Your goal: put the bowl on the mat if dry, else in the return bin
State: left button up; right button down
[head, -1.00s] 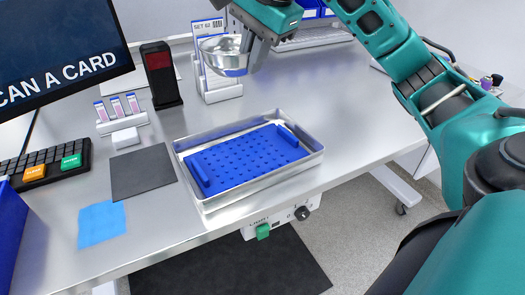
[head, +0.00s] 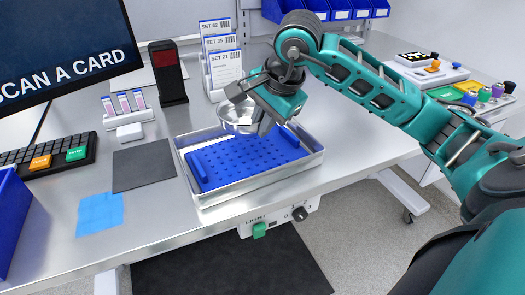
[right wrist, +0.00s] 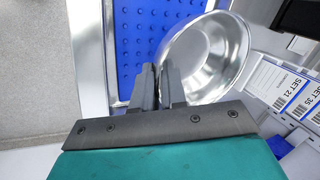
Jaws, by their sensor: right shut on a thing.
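My right gripper (head: 262,122) is shut on the rim of a shiny metal bowl (head: 236,117) and holds it above the back part of a metal tray with a blue perforated insert. In the right wrist view, the fingertips (right wrist: 153,80) pinch the near rim of the bowl (right wrist: 205,62). Its inside shows bright reflections; I cannot tell whether it is wet or dry. A dark grey mat (head: 143,166) lies flat and bare left of the tray. A blue bin (head: 12,222), possibly the return bin, is partly visible at the left edge. My left gripper is out of view.
The metal tray (head: 196,196) holds the blue insert (head: 235,165). A blue cloth (head: 99,214), keyboard (head: 45,155), monitor (head: 60,45), black stand (head: 168,75) and card rack (head: 221,60) surround the mat.

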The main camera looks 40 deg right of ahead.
notch_tip(320, 180, down, 7)
jog(key=shift+r, duration=0.15)
dwell(0.4)
jog(key=shift+b, duration=0.4)
jog(key=c, duration=1.2)
grip_release()
